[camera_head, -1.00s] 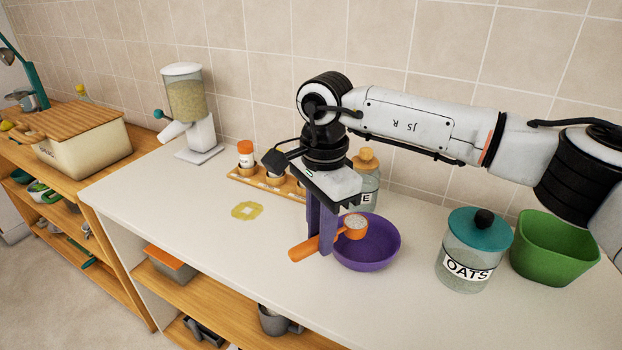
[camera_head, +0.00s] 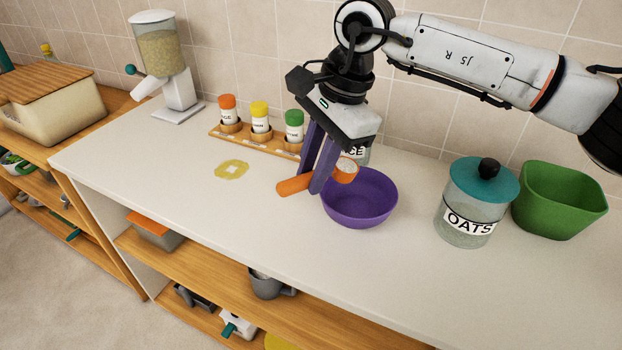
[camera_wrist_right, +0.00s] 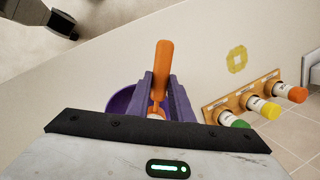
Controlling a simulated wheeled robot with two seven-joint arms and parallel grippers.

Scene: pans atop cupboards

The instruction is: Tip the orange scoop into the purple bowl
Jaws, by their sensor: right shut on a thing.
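The orange scoop (camera_head: 294,185) is held between the purple fingers of my right gripper (camera_head: 317,190). Its cup holds pale contents and sits at the left back rim of the purple bowl (camera_head: 362,207), over or just beside it. The cup looks roughly level, opening up. In the right wrist view, the scoop's handle (camera_wrist_right: 161,70) points away between the fingers, and the bowl (camera_wrist_right: 121,101) shows partly behind them. The bowl stands upright on the white counter. My left gripper is not in view.
The oats jar (camera_head: 470,207) and a green container (camera_head: 560,200) stand right of the bowl. A wooden rack (camera_head: 246,139) with spice jars and a labelled jar (camera_head: 356,154) are behind. A yellow patch (camera_head: 231,170) lies left. The front counter is clear.

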